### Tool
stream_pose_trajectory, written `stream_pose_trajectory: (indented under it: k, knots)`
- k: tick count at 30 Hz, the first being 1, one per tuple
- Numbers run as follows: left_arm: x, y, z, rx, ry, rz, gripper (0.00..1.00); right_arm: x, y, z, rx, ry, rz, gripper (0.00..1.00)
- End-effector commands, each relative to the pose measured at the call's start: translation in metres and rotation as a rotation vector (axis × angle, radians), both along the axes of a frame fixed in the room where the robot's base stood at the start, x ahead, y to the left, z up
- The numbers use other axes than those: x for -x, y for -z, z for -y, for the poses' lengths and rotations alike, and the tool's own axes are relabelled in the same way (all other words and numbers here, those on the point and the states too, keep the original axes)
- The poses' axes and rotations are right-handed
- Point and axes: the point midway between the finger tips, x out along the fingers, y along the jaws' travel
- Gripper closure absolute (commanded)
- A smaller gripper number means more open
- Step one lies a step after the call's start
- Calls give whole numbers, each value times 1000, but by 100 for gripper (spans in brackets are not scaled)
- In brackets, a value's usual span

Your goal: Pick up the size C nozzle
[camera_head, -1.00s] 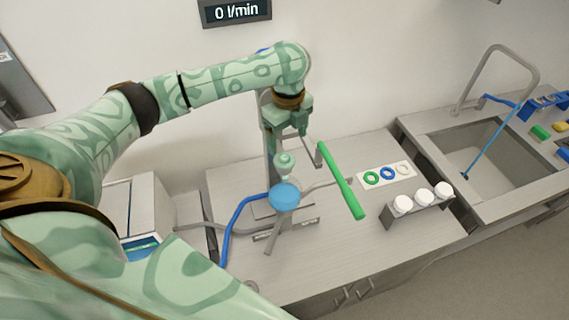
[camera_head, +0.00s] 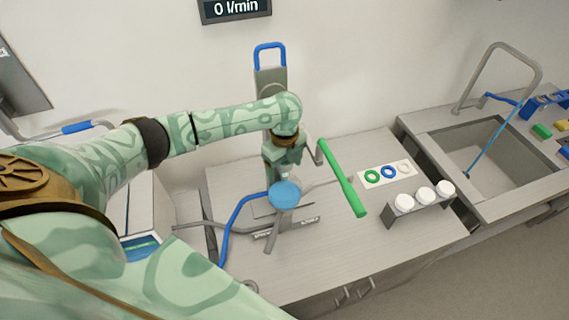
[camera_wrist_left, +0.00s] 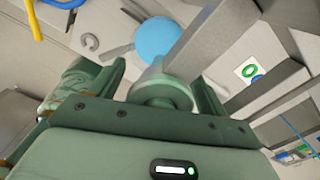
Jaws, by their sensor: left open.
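My left gripper (camera_head: 285,168) is over the filling machine on the worktop; its open fingers also show in the left wrist view (camera_wrist_left: 160,88). A pale green, rounded, knob-like piece (camera_wrist_left: 160,92) is between the fingers, just above a light blue disc (camera_head: 285,195). In the wrist view the disc (camera_wrist_left: 158,42) lies beyond that piece. I cannot see whether the fingers touch it. No size lettering is legible, so I cannot tell which piece is the size C nozzle. My right gripper is not in view.
A green-handled lever (camera_head: 342,178) sticks out right of the machine. A white plate (camera_head: 400,178) holds green, blue and white rings. A rack (camera_head: 392,214) holds three white-capped jars. A blue hose (camera_head: 232,222) is at left, a sink (camera_head: 478,165) at right. The front worktop is mostly clear.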

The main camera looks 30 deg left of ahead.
Motion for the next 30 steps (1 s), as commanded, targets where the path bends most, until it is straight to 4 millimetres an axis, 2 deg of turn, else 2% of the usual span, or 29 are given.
stream_pose_trajectory:
  k: [1, 6, 15, 20, 26, 30]
  knots:
    - [0, 0, 0, 0, 0, 0, 29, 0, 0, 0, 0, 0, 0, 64]
    - [0, -1, 0, 0, 0, 0, 77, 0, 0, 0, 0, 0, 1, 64]
    - [-1, -2, 0, 0, 0, 1, 78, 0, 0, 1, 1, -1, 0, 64]
    - [-1, -13, 0, 1, 0, 3, 78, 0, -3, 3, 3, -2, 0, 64]
    - [-2, -48, 0, 1, 1, 5, 78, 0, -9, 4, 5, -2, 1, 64]
    - [-1, -80, 0, -1, 1, 4, 78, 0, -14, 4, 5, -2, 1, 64]
